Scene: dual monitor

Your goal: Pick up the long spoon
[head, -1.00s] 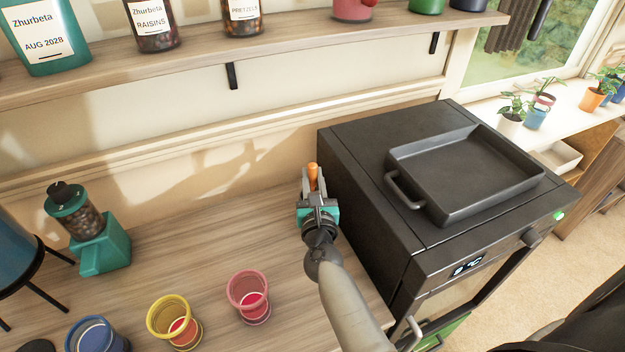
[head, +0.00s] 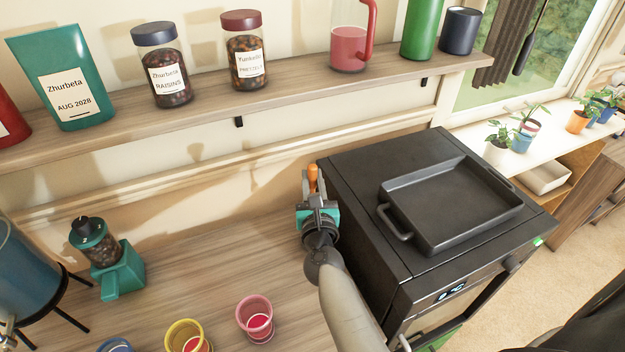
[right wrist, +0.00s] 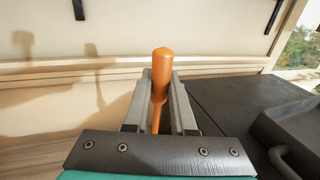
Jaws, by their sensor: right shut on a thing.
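An orange handle (head: 313,178), likely that of the long spoon, stands upright between the fingers of my right gripper (head: 315,190). In the right wrist view the handle (right wrist: 161,78) rises between the two grey fingers of the gripper (right wrist: 160,105), which is shut on it. The handle's rounded end points up. The rest of the spoon is hidden behind the gripper in both views. My left gripper is not in view.
The black stove (head: 345,185) with a dark square pan (head: 455,205) stands close to the right of my right gripper. A wooden shelf (head: 300,102) with jars runs above. A teal grinder (head: 124,272) and cups (head: 255,317) are on the counter.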

